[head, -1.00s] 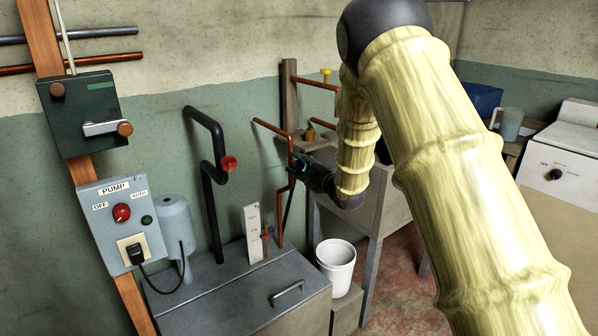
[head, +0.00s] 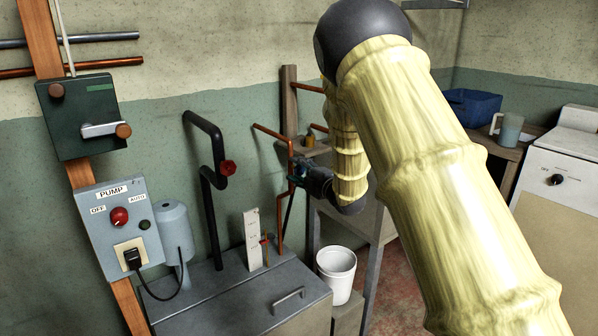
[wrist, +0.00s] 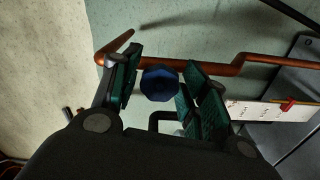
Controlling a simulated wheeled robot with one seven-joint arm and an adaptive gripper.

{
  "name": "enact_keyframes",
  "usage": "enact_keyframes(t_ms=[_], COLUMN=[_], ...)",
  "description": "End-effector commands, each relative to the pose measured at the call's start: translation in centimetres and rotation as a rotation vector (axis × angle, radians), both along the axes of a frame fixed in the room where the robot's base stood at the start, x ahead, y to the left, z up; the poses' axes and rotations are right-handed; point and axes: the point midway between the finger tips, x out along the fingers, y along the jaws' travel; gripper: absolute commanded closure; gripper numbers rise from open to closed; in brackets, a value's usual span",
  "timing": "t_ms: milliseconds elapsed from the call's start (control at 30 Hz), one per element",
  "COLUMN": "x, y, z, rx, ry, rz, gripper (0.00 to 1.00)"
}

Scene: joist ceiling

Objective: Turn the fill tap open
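A round, dark blue tap knob (wrist: 160,83) sits at the copper pipe (wrist: 190,67) in the wrist view. I take it for the fill tap; no label on it is readable. My gripper (wrist: 156,88) is open, with its green-padded fingers on either side of the knob. A small gap shows at the left finger; the right finger is very close, and I cannot tell whether it touches. In the head view my gripper (head: 297,172) is small and dark in front of the copper pipe (head: 281,205), and it mostly hides the knob.
A black pipe with a red handwheel (head: 228,168) stands to the left. Below are a grey lidded tank (head: 230,305), a white gauge strip (head: 252,238) and a white bucket (head: 336,272). The pump box (head: 118,225) is on the left wall. My arm covers much of the right.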

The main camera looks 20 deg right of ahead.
Motion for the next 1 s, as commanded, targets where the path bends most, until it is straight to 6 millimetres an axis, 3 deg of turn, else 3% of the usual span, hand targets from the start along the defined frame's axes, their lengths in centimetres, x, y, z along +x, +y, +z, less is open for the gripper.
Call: enact_keyframes(t_ms=[467,1000], x=[-0.7,-9.1], y=[-0.3,-3.4], z=[0.1,0.0], rx=[0.001,0.002], ry=[-0.001,0.001], rz=[0.001,-0.001], gripper=[0.46,0.46])
